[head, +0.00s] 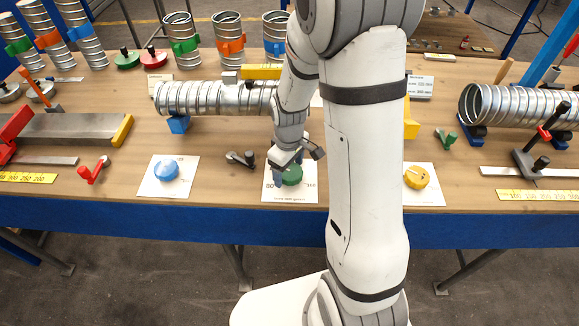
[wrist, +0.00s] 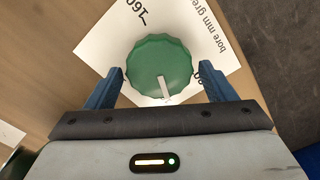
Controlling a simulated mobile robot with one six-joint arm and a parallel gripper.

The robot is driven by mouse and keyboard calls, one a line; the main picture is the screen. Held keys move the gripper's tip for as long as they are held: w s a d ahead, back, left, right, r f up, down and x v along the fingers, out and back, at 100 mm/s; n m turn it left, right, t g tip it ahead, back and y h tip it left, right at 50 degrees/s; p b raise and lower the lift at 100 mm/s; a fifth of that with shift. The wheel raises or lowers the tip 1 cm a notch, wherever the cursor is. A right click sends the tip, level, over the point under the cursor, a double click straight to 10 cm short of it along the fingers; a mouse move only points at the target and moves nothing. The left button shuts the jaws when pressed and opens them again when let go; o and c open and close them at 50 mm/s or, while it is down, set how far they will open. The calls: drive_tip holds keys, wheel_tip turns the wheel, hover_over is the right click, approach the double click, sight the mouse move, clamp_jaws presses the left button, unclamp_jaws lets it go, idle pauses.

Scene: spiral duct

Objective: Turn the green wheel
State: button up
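The green wheel (head: 291,176) is a round knob with a scalloped rim on a white printed card (head: 300,195) near the table's front edge. In the wrist view the green wheel (wrist: 158,62) carries a white pointer line that points toward my gripper. My gripper (head: 284,172) is over the wheel and partly covers it in the head view. In the wrist view my gripper (wrist: 160,72) is open, with one blue finger on each side of the wheel. A narrow gap shows between each fingertip and the rim. Whether the fingers reach down to the wheel's height is hard to tell.
A blue knob (head: 166,170) on its card lies to the left, and a yellow knob (head: 417,177) to the right. A dark small crank (head: 241,158) lies close to the left of my gripper. A spiral duct (head: 215,98) lies behind it on supports.

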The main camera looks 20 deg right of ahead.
drive_tip(key=c, duration=0.8)
drive_tip(key=shift+m, duration=0.3)
drive_tip(key=shift+m+b, duration=0.65)
drive_tip(key=shift+m, duration=0.15)
drive_tip(key=shift+w+d+m+b, duration=0.15)
drive_tip(key=shift+m+b, duration=0.6)
drive_tip(key=shift+m, duration=1.25)
drive_tip(key=o, duration=1)
drive_tip(key=shift+c, duration=0.2)
drive_tip(key=shift+r, duration=0.1)
